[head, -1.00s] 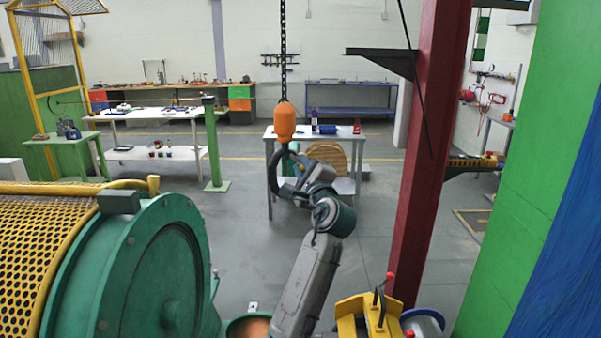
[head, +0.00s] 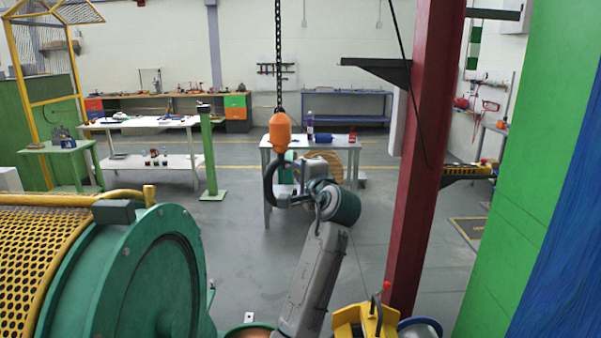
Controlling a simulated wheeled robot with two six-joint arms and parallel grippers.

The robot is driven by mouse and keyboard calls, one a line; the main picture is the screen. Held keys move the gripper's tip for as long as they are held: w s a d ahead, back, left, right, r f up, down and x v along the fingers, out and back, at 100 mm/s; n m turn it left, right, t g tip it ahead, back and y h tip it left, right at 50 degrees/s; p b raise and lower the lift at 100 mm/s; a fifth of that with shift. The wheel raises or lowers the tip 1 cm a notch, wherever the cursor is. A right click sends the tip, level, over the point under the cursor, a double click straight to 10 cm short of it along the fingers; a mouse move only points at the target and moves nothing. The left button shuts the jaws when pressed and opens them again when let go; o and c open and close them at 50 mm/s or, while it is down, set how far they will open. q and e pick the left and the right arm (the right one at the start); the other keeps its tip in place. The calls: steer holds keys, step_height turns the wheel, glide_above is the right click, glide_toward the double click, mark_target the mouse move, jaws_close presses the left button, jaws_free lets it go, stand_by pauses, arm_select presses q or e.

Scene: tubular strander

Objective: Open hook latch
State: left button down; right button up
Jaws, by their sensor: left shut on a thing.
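A hoist hook (head: 270,180) hangs upright in the middle of the head view. It has an orange block (head: 280,132) on top and a dark curved hook below, open toward the right. My left gripper (head: 287,199) reaches in from the lower right, at the hook's mouth. It is shut on the hook latch, which is small and mostly hidden by the fingers and wrist. How far the latch is swung cannot be made out. My right gripper is not in view.
A chain (head: 278,60) holds the hook block. A green drum machine (head: 130,275) with yellow mesh stands at the lower left. A red column (head: 420,170) and green panel (head: 520,190) rise at the right. A white table (head: 345,143) stands behind the hook. Grey floor lies between.

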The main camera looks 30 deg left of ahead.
arm_select(q)
steer(key=c, duration=1.4)
jaws_free()
steer(key=shift+o, duration=0.2)
steer(key=b+v, duration=0.4)
steer(key=v, duration=0.7)
steer(key=shift+a, duration=0.1)
